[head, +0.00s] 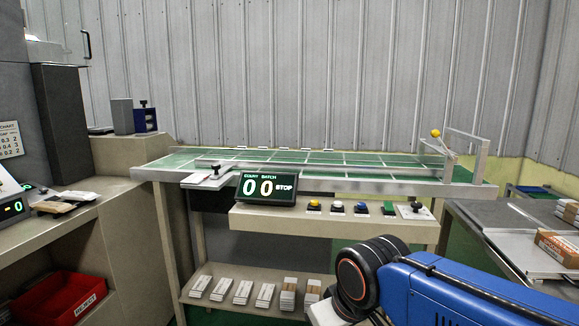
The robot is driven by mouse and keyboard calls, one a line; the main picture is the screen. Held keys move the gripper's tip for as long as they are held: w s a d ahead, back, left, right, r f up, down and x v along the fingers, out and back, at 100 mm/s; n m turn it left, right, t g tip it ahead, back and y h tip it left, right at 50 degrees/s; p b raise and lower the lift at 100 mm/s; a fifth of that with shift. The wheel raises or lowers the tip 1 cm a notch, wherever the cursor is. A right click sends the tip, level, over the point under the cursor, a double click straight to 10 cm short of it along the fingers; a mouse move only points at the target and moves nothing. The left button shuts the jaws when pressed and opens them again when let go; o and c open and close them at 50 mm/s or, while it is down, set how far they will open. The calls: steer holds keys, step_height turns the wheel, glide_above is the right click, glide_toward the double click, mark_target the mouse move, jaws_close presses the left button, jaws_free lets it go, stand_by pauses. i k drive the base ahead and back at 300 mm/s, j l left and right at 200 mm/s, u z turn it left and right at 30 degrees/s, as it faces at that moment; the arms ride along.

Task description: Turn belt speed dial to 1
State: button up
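A black knob (416,207) on a white plate stands at the right end of the control shelf, in the head view. It looks like the belt speed dial, but its scale and setting are too small to read. My blue arm with its black joint enters from the lower right, below and in front of the shelf. My gripper is not in view. The arm is apart from the knob in the picture.
Beside the knob on the shelf (290,217) are a green block (389,208) and yellow, white and blue buttons. The green belt table (350,159) lies behind. A grey table (500,222) stands right; a red bin (62,300) sits lower left.

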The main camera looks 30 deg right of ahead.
mark_target(415, 205)
steer(key=k+z, duration=0.1)
steer(key=z, duration=1.1)
